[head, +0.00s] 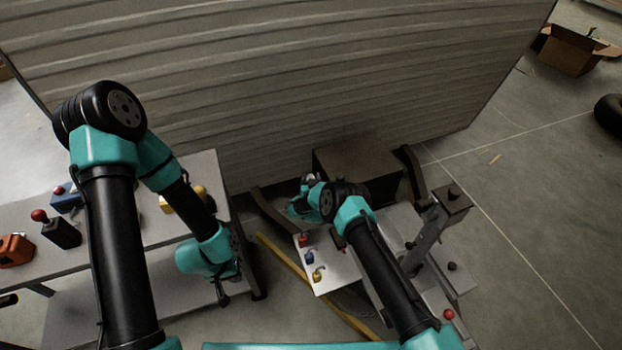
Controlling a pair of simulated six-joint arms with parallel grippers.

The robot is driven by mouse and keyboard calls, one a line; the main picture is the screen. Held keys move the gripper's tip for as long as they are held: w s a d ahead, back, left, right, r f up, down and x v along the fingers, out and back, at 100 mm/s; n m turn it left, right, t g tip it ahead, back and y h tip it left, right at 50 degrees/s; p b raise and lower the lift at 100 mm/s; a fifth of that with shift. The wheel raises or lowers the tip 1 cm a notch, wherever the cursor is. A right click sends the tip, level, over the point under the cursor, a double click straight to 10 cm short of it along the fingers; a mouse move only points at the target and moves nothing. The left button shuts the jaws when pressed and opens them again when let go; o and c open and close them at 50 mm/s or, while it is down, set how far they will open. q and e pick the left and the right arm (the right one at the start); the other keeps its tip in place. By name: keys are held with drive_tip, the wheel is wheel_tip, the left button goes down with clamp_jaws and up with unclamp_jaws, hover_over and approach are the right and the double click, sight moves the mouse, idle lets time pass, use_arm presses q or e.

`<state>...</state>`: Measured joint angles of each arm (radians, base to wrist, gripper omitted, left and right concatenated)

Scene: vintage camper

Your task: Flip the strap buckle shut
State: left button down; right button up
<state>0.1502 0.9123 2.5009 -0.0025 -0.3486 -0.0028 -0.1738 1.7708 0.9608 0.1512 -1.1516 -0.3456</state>
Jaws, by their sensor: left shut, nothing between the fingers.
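I cannot make out the strap buckle; it is too small or hidden. A dark box (362,172) stands against the ribbed camper wall (290,70), partly behind my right arm. My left gripper (224,298) is shut and empty, pointing down beside the right end of the grey bench. My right gripper (303,198) is at the near left side of the dark box, mostly hidden by its own wrist, so its fingers do not show clearly.
A grey bench (160,232) at left holds an orange box (15,250), a red-knobbed lever (60,230) and a blue part (67,198). A white panel (330,268) carries small coloured padlocks. A grey post (432,225) stands right of my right arm.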

clamp_jaws()
drive_tip(key=shift+w+d+r+m, duration=0.2)
drive_tip(key=shift+d+m, duration=0.2)
drive_tip(key=shift+m, duration=0.3)
drive_tip(key=shift+o, duration=1.4)
unclamp_jaws()
drive_tip(key=shift+s+a+f, duration=0.1)
